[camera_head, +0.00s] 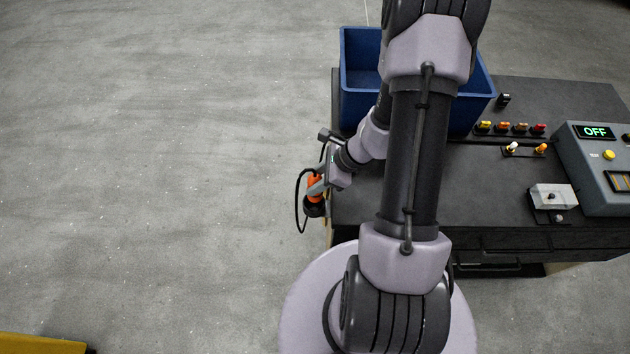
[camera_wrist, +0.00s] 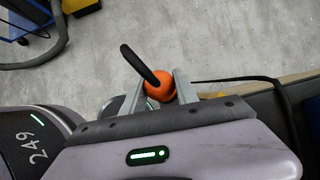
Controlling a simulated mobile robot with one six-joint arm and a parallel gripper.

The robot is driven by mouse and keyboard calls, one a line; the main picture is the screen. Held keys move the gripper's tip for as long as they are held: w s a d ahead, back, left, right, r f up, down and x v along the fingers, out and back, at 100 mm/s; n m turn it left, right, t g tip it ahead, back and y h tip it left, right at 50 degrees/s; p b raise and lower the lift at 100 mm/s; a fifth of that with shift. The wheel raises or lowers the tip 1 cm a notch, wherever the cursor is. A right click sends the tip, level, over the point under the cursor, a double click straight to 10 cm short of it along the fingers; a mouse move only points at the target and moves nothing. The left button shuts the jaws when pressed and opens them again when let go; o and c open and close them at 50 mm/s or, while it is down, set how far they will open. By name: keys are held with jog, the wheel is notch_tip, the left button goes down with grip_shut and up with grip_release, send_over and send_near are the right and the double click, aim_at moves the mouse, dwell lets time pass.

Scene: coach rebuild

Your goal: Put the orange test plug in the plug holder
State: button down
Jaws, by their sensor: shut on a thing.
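The orange test plug (camera_head: 315,186) is held in my gripper (camera_head: 318,184), out past the left edge of the dark workbench (camera_head: 480,190). A black cable loops from the plug on its left side. In the wrist view the plug (camera_wrist: 160,86) sits between the two grey fingers of my gripper (camera_wrist: 158,92), which are shut on it. A black cable end stands up from the plug there, and a dark cable runs off to the right. I cannot make out the plug holder for certain in either view; my arm covers part of the bench.
A blue bin (camera_head: 362,62) stands at the bench's back left, partly behind my arm. A grey box with an OFF display (camera_head: 594,132), a row of coloured plugs (camera_head: 511,128) and a small white box (camera_head: 552,197) are on the right.

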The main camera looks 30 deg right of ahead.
jog(key=shift+a+f+b, duration=0.1)
jog(key=shift+f+b, duration=0.35)
jog(key=shift+f, duration=0.05)
notch_tip(320, 180, down, 5)
jog(key=b, duration=0.3)
jog(key=shift+w+a+b, duration=0.1)
jog(key=shift+b, duration=0.3)
jog(key=shift+r, duration=0.1)
dwell(0.5)
jog(key=shift+f+b, duration=0.65)
jog(key=shift+b, duration=0.3)
jog(key=c, duration=1.2)
grip_release()
jog(key=shift+r, duration=0.1)
jog(key=p+v, duration=0.8)
jog(key=v, duration=0.2)
jog(key=shift+r, duration=0.2)
jog(key=shift+d+r+p, duration=0.25)
jog(key=shift+d+p, duration=0.05)
jog(key=shift+p, duration=0.2)
